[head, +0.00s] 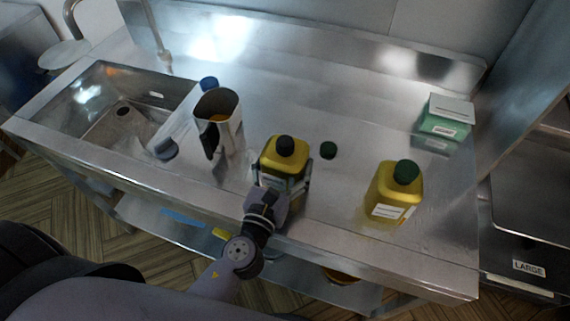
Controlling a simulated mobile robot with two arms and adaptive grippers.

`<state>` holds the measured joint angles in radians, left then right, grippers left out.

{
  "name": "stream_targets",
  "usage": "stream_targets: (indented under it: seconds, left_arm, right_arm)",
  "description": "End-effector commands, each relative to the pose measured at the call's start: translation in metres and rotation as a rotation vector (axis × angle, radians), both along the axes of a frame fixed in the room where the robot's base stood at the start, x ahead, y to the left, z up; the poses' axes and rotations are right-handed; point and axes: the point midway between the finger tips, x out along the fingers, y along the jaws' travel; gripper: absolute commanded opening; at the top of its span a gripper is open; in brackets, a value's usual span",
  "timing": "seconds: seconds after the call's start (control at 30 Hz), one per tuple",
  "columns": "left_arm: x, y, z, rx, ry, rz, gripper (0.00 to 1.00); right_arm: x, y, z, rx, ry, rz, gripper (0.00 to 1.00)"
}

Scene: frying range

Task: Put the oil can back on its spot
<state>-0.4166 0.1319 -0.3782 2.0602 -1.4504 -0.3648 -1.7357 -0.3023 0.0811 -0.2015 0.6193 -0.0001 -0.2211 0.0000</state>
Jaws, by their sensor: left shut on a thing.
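A yellow can with a black cap (284,153) stands upright at the front middle of the steel counter. My left gripper (283,182) is shut on it, with a finger on each side of its body. Whether the can's base touches the counter is hidden behind the gripper. A second yellow can, with a green cap and a white label (393,194), stands upright to the right, apart from the gripper. Neither can is clearly marked as the oil can. My right gripper is not in view.
A metal jug (224,132) stands to the left, near a blue-topped object (209,84) and the sink (120,106). A green-and-white box (446,117) sits back right. The counter's back middle is clear.

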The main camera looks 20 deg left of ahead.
Motion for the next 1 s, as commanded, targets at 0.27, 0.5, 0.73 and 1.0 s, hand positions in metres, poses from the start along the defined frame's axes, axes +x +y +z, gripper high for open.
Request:
stream_targets:
  seconds: [0.27, 0.5, 0.73, 1.0]
  left_arm:
    - [0.0, 0.0, -0.003, 0.0, 0.0, 0.0, 0.84]
    - [0.0, 0.0, -0.003, 0.0, 0.0, 0.0, 0.98]
    - [0.0, 0.0, -0.003, 0.0, 0.0, 0.0, 0.98]
    - [-0.019, 0.0, -0.004, 0.0, 0.002, 0.0, 0.98]
  right_arm:
    - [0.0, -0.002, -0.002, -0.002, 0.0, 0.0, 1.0]
    - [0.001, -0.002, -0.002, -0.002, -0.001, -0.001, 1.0]
    - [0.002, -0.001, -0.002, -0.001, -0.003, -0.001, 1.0]
    - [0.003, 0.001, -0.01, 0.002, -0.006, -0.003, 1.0]
